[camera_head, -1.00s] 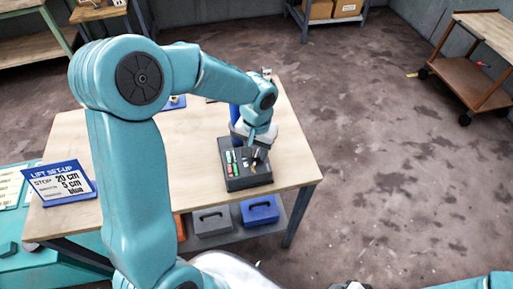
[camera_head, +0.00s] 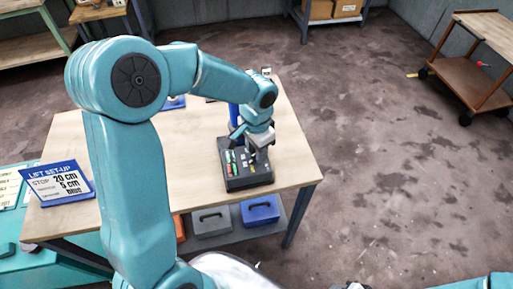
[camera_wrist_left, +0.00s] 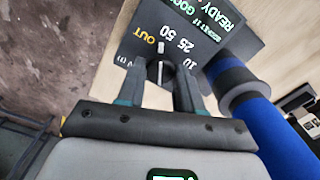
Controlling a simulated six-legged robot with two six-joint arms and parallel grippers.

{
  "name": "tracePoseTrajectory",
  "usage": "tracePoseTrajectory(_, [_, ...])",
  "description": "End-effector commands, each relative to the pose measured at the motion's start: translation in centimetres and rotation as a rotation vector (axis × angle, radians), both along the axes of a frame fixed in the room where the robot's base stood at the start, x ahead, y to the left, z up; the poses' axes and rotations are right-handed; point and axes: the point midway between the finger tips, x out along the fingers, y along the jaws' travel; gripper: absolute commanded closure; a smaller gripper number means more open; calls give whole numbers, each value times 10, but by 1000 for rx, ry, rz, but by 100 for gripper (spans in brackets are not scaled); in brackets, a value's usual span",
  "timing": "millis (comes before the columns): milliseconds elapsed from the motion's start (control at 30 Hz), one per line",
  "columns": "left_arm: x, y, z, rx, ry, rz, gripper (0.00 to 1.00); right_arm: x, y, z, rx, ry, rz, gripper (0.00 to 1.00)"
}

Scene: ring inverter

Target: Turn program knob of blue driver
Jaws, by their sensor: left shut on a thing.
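A dark control box (camera_head: 247,181) stands on the wooden table near its right front corner. In the left wrist view the box face (camera_wrist_left: 150,22) has a lit display reading READY and GOOD. Below it is a small dark knob (camera_wrist_left: 159,70) with a white pointer mark, ringed by the labels OUT, 50, 25 and 10. My left gripper (camera_head: 257,154) reaches down onto the box from above. In the left wrist view its two fingers (camera_wrist_left: 158,88) stand on either side of the knob and are shut on it. The fingers hide part of the knob and dial. My right gripper is not in view.
A blue cylinder (camera_wrist_left: 275,125) with a grey collar stands close beside the box. A sign headed LIFT SET-UP (camera_head: 62,184) stands at the table's left. Grey (camera_head: 211,221) and blue (camera_head: 260,209) cases sit on the shelf below. The floor at right is clear up to a cart (camera_head: 465,75).

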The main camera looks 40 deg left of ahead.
Motion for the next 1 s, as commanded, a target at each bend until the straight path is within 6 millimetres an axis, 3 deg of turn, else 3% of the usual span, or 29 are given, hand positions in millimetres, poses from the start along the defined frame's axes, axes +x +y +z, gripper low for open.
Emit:
tracePoseTrajectory(333, [1, 1, 3, 2, -5, -143, 95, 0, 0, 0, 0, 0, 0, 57])
tracePoseTrajectory(867, [2, 1, 3, 2, -7, -169, 95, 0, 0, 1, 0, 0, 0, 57])
tracePoseTrajectory(900, [2, 1, 3, 2, -7, -169, 58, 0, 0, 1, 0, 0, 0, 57])
tracePoseTrajectory(967, [2, 1, 3, 2, -7, -169, 39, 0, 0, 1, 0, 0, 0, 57])
tracePoseTrajectory(1000, [2, 1, 3, 2, -7, -169, 39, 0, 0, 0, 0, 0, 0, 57])
